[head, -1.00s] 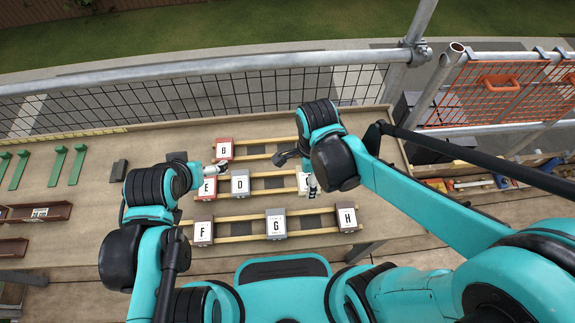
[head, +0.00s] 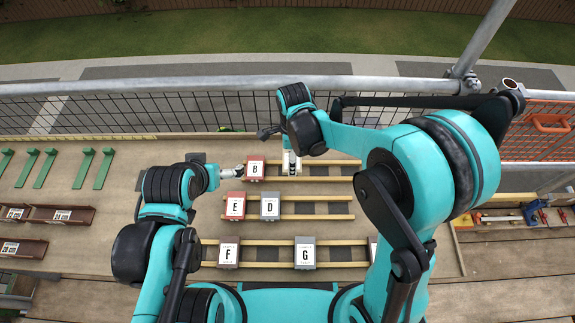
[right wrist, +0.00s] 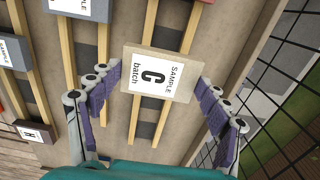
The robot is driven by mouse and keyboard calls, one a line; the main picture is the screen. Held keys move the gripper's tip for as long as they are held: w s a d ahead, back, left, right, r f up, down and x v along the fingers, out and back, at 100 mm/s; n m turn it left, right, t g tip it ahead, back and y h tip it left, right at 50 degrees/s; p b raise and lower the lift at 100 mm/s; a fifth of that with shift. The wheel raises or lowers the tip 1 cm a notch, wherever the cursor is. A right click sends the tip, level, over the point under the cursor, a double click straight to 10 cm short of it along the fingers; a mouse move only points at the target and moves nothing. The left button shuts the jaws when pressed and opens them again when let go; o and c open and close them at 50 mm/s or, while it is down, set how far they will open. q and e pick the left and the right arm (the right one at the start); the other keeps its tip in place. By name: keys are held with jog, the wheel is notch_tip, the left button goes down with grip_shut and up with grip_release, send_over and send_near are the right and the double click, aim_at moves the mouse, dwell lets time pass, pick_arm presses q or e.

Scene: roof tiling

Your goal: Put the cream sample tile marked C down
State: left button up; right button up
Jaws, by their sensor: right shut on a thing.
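The cream sample tile marked C (right wrist: 161,74) is between the finger pads of my right gripper in the right wrist view, its label facing the camera. Wooden battens run behind it. In the head view my right gripper (head: 291,163) is over the top pair of battens (head: 330,163), just right of the red B tile (head: 254,168). I cannot make out the C tile clearly there. My left gripper (head: 232,173) points right, close to the left side of the B tile. Its fingers are too small to tell whether they are open.
The middle battens hold a red E tile (head: 235,206) and a grey D tile (head: 270,206), with bare space to their right. The lower battens hold an F tile (head: 228,253) and a grey G tile (head: 305,253). A mesh guardrail (head: 190,108) runs behind the bench.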

jog(key=shift+w+a+f, duration=0.3)
jog(key=shift+a+f, duration=0.15)
jog(key=shift+a, duration=0.15)
notch_tip(320, 180, down, 4)
jog(key=shift+f+b, duration=0.1)
jog(key=shift+b, duration=0.95)
jog(key=shift+f+b, duration=0.3)
jog(key=o, duration=1.3)
jog(key=shift+r, duration=0.1)
